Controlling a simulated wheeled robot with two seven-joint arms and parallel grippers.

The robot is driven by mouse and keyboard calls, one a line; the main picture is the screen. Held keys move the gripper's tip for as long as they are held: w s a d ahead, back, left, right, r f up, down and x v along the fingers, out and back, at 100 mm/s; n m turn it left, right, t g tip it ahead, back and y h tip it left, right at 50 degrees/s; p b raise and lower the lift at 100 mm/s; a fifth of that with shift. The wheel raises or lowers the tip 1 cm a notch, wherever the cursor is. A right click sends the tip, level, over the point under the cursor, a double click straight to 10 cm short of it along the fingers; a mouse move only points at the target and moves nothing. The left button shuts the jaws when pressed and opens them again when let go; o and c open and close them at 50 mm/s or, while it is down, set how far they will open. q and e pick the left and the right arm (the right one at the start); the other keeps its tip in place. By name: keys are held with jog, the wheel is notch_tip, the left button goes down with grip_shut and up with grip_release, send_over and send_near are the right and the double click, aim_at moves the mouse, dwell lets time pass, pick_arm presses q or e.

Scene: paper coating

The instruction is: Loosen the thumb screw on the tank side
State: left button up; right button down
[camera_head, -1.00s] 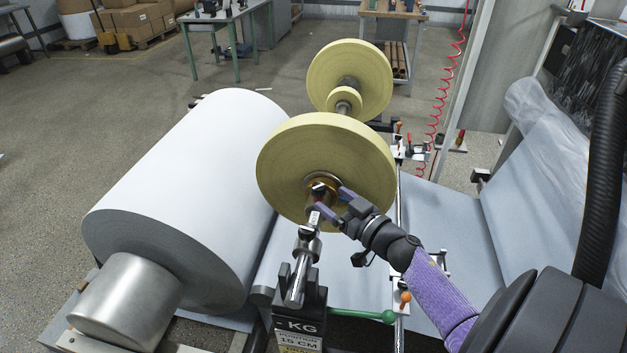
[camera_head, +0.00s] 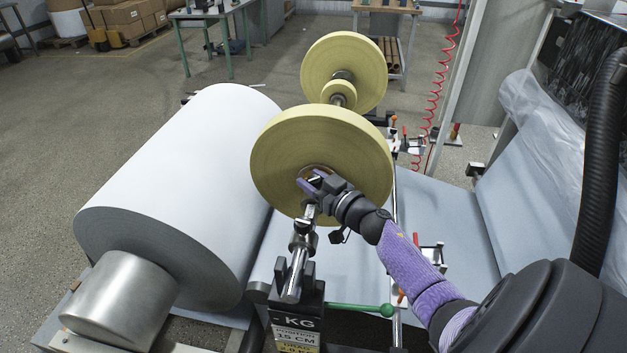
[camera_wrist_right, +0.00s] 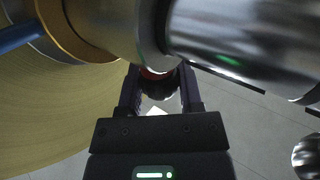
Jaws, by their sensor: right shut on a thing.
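The thumb screw (camera_wrist_right: 157,84) shows in the right wrist view as a dark ridged knob with a red ring, beside the metal collar on the shaft. My right gripper (camera_wrist_right: 160,95) is shut on it, one finger on each side. In the head view my right gripper (camera_head: 312,183) is at the hub of the near yellow roll (camera_head: 284,150), and its fingers and wrist hide the screw. The steel shaft (camera_head: 296,270) runs from the hub to the near support. My left gripper is not in view.
A large white paper roll (camera_head: 185,165) lies to the left. A second yellow roll (camera_head: 318,75) sits farther along the shaft. A black support (camera_head: 297,322) with a green-knobbed lever (camera_head: 358,309) stands in front. Grey-blue sheet (camera_head: 440,215) spreads to the right.

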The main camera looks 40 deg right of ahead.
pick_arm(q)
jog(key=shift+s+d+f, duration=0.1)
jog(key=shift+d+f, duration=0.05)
pick_arm(e)
jog(key=shift+y, duration=0.3)
jog(key=n+y+b, duration=0.2)
jog(key=n+y, duration=0.1)
jog(key=shift+f+g+y, duration=0.15)
jog(key=shift+g+y, duration=0.15)
jog(key=shift+y, duration=0.1)
jog(key=n+g+y+b, duration=0.1)
jog(key=n+y+b, duration=0.1)
jog(key=y+b, duration=0.1)
jog(key=n+g+y+b, duration=0.2)
jog(key=b, duration=0.1)
jog(key=shift+y+b, duration=0.3)
jog(key=shift+y, duration=0.1)
jog(key=shift+y+b, duration=0.3)
jog(key=shift+b, duration=0.05)
jog(key=shift+n+g, duration=0.3)
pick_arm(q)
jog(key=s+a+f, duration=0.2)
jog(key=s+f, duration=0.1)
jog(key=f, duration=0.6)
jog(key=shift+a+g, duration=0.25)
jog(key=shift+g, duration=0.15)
